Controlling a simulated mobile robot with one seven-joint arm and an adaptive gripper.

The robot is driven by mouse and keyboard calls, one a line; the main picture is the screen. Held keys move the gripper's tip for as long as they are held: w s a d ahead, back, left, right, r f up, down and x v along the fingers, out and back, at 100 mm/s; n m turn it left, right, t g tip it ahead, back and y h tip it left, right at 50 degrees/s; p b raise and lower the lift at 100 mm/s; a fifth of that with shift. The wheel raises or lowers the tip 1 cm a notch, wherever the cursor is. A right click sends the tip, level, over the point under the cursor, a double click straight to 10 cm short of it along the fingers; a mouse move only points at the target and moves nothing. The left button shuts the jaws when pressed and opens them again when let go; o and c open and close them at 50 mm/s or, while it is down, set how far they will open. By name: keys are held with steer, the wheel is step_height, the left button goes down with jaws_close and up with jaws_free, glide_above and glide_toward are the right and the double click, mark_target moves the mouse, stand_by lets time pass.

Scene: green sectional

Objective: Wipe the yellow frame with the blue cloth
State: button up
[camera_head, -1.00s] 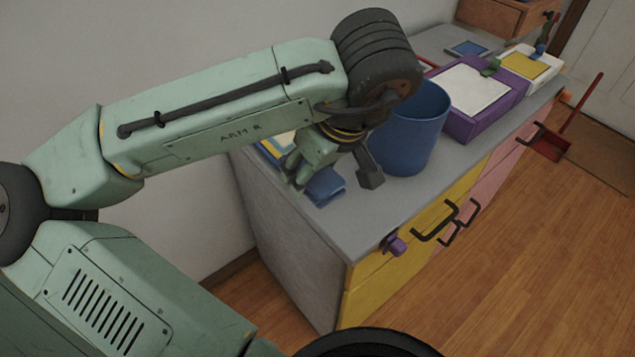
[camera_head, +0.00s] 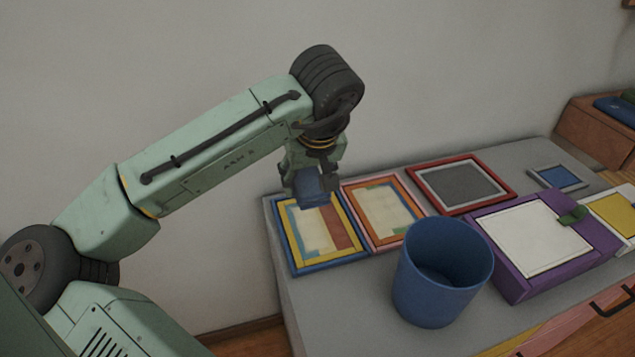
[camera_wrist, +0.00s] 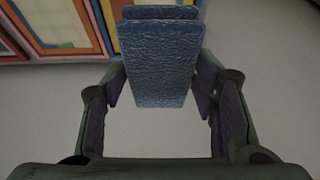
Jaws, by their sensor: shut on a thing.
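My gripper (camera_head: 310,184) is shut on the folded blue cloth (camera_head: 313,192), which also fills the upper middle of the wrist view (camera_wrist: 160,65) between the fingers. The cloth hangs below the fingers, over the far edge of a picture frame with a yellow inner band (camera_head: 328,259) and a blue outer border. That frame lies flat at the left end of the grey cabinet top. The cloth hides part of its far side. I cannot tell whether the cloth touches it.
An orange-and-pink frame (camera_head: 407,233) lies right beside it, then a red frame (camera_head: 430,164) with a grey panel. A blue bin (camera_head: 430,295) stands in front. A purple box (camera_head: 530,285) and a small blue-panelled frame (camera_head: 559,178) are farther right. The wall is behind.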

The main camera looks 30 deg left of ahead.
steer(key=shift+w+a, duration=0.15)
steer(key=shift+a, duration=0.1)
steer(key=b, duration=0.8)
glide_toward(306, 224)
steer(key=x, duration=0.5)
steer(key=shift+w+a, duration=0.15)
steer(key=shift+f+b, duration=0.5)
steer(key=shift+f, duration=0.05)
